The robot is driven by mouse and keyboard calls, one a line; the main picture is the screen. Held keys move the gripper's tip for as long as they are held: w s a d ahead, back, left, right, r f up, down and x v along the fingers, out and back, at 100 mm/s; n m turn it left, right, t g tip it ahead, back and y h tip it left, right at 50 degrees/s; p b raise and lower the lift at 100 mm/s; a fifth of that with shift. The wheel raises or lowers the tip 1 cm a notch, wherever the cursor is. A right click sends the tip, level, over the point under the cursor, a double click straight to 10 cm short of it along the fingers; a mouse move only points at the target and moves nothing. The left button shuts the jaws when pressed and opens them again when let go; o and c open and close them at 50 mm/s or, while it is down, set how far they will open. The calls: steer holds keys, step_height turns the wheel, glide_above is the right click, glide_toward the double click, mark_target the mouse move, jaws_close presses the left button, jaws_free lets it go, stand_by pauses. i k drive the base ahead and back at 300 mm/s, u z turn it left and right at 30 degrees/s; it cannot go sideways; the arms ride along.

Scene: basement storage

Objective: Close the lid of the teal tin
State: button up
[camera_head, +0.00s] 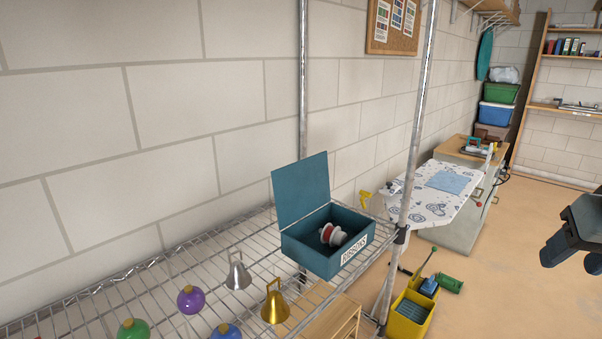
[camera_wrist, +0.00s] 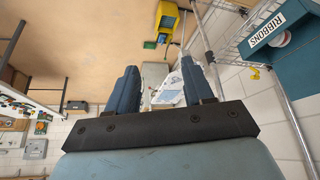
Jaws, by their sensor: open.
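The teal tin (camera_head: 312,255) stands on the wire shelf with a "RIBBONS" label on its front. Its lid (camera_head: 301,190) is open and stands upright at the back left. A white and red spool (camera_head: 333,235) lies inside the tin. The tin also shows at the upper right of the wrist view (camera_wrist: 297,62). My gripper (camera_head: 571,256) is at the right edge of the head view, well apart from the tin. In the wrist view my gripper (camera_wrist: 157,85) has its two fingers spread with nothing between them.
On the wire shelf (camera_head: 180,265) left of the tin stand a silver bell (camera_head: 238,272), a gold bell (camera_head: 275,304) and several ornaments, including a purple one (camera_head: 191,299). A metal post (camera_head: 417,130) rises right of the tin. A yellow bucket (camera_head: 408,316) stands on the floor.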

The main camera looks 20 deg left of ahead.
mark_target(300, 187)
steer(key=z, duration=0.15)
steer(key=i, duration=0.15)
steer(key=u, duration=2.9)
steer(key=k, duration=0.9)
steer(key=z, duration=1.05)
steer(key=i, duration=0.95)
steer(key=z, duration=0.05)
